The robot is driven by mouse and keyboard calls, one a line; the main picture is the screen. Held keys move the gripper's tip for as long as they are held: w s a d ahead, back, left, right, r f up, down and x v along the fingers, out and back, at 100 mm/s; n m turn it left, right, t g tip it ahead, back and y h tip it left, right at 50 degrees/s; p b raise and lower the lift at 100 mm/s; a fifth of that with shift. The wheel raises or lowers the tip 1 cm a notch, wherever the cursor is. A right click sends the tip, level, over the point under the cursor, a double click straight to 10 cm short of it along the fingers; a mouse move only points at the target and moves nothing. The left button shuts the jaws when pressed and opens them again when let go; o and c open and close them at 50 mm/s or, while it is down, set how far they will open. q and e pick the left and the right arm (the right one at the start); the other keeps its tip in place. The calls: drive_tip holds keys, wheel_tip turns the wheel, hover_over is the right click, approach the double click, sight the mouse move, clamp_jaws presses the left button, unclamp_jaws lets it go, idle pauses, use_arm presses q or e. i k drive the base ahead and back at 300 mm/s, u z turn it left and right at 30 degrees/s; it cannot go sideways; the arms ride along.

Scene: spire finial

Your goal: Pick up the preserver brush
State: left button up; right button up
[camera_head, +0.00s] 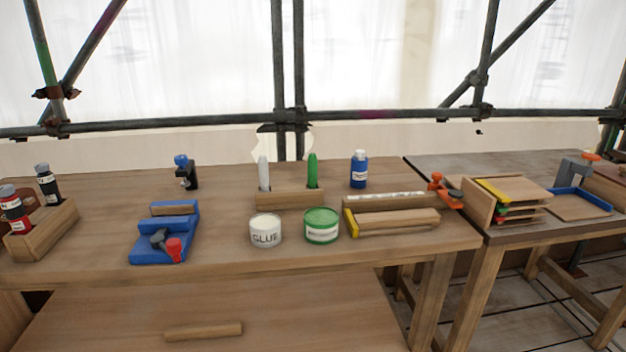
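A wooden holder (285,201) stands near the middle of the workbench. Two upright handles stick up from it: a green one (312,168) at its right end and a white one (264,173) at its left end. Their lower ends are hidden in the holder, so I cannot see bristles. The green one matches the green tin (321,226) in colour and looks like the preserver brush, but I read no label on it. The green tin stands in front of the holder, next to a white tin marked GLUE (266,231). Neither of my grippers is in view.
A blue clamp fixture (165,240) is left of the tins, and a blue bottle (359,170) stands behind right. Wooden blocks (392,220) lie to the right. A bottle crate (42,231) is at far left. Scaffold poles (289,70) rise behind the bench.

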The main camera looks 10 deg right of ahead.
sight(312, 159)
drive_tip(key=u, duration=3.2)
drive_tip(key=k, duration=2.35)
drive_tip(key=z, duration=1.5)
